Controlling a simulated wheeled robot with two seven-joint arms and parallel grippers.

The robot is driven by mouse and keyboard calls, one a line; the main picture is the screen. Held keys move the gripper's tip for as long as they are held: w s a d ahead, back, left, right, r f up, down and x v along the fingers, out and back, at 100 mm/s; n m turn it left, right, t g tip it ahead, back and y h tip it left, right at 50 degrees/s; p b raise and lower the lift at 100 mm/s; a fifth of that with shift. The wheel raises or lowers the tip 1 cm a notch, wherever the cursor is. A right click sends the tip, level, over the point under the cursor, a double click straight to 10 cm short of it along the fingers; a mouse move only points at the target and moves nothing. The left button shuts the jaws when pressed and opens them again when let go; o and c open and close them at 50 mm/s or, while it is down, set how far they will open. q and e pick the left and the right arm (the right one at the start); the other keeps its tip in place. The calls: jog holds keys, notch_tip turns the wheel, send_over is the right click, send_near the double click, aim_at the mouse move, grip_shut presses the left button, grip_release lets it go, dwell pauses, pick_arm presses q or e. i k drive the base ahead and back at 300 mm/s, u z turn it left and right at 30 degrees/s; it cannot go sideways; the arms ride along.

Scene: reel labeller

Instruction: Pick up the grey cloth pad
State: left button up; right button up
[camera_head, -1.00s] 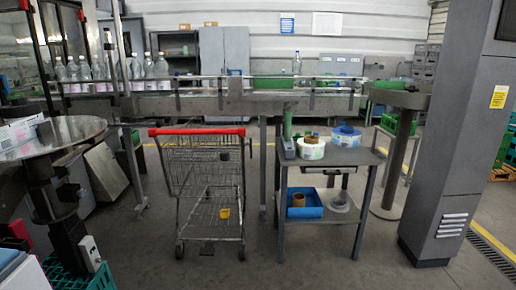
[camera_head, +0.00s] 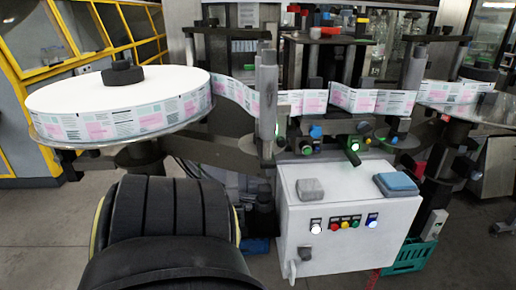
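A small grey cloth pad (camera_head: 310,189) lies flat on the top left of the white control box (camera_head: 345,235), near its front edge. A blue folded cloth or pad (camera_head: 396,184) lies on the same top, to its right, apart from it. Neither pad is covered. No gripper shows in the head view, so nothing is seen touching the grey pad.
A large label reel (camera_head: 120,95) stands at the left, its printed label web (camera_head: 312,102) running right past posts and rollers above the box. Buttons and lamps (camera_head: 345,224) sit on the box front. A green crate (camera_head: 412,254) stands at lower right. A dark ribbed shape fills the lower left.

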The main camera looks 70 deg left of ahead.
aim_at(309, 189)
jog(key=u, duration=1.9)
